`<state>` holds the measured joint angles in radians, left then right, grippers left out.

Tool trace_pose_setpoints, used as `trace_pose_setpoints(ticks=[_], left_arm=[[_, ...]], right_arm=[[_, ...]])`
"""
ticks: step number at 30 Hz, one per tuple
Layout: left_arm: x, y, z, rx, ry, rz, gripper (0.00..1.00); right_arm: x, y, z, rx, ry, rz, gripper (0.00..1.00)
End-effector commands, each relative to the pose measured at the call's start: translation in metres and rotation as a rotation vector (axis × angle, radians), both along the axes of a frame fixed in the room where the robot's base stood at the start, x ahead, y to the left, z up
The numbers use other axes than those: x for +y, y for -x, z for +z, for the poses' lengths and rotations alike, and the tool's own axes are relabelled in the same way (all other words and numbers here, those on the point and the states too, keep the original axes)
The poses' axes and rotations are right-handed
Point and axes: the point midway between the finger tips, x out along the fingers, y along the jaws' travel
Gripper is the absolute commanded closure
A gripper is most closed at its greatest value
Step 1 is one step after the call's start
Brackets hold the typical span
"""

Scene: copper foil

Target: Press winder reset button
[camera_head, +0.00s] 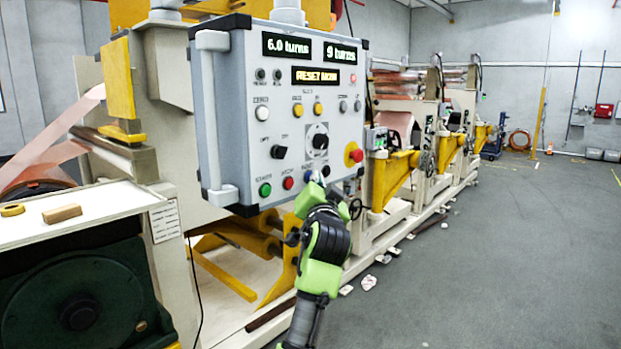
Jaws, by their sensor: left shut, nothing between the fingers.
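The winder control panel (228,120) is a grey box with a white handle on its left side. Its displays read "6.0 turns" (287,45), "9 turns" (340,53) and what looks like "RESET NOW" (315,77). The bottom row has a green button (265,190), a red button (288,183) and a blue button (308,174).
A red emergency stop on yellow (354,154) and a black rotary switch (320,141) sit just above my gripper. A white bench (100,215) with a wooden block (62,214) stands at left. The grey floor (500,260) at right is mostly clear.

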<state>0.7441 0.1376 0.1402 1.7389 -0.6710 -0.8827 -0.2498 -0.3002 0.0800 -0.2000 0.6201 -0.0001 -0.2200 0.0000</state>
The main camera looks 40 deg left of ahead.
Motion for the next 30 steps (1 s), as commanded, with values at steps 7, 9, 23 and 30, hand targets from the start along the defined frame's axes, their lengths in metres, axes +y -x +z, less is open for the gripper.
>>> trace_pose_setpoints(ticks=[7, 9, 23, 30], left_arm=[[0.004, 0.000, 0.000, 0.001, 0.000, 0.002, 1.00], [0.005, 0.000, 0.000, 0.000, -0.001, 0.002, 1.00], [0.005, 0.000, 0.000, -0.001, 0.000, 0.002, 1.00], [-0.007, 0.001, 0.000, 0.000, 0.000, 0.001, 1.00]], right_arm=[[0.000, 0.000, 0.001, 0.000, 0.000, 0.000, 0.80], [0.000, 0.000, 0.001, 0.000, 0.000, 0.000, 0.80], [0.000, 0.000, 0.002, 0.000, 0.000, 0.000, 0.80], [0.000, 0.000, 0.001, 0.000, 0.000, 0.000, 0.80]])
